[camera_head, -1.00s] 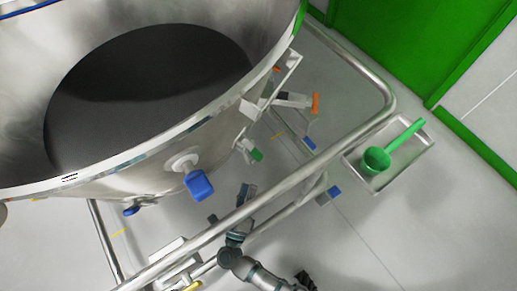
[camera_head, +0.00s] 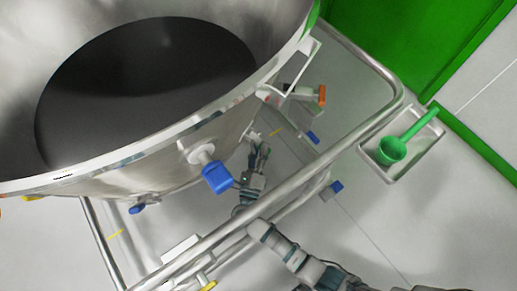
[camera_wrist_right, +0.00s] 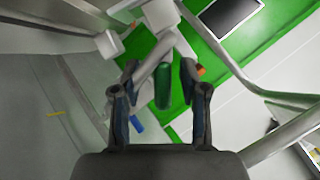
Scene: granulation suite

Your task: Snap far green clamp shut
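The green clamp's dark green handle (camera_wrist_right: 163,86) hangs upright between my right gripper's fingers in the right wrist view. A pale lever part sits just above it. My right gripper (camera_wrist_right: 160,72) is open around the handle; I cannot tell whether either finger touches it. In the head view my right gripper (camera_head: 260,152) is up against the side of the steel vessel (camera_head: 170,150), below its rim, and covers the green handle. My left gripper is not in view.
A blue-handled valve (camera_head: 216,177) sticks out left of my right gripper. An orange-tipped clamp (camera_head: 321,95) is to its right. A steel rail (camera_head: 300,183) crosses in front, over my arm. A green scoop (camera_head: 392,149) lies in a tray (camera_head: 432,133) at right.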

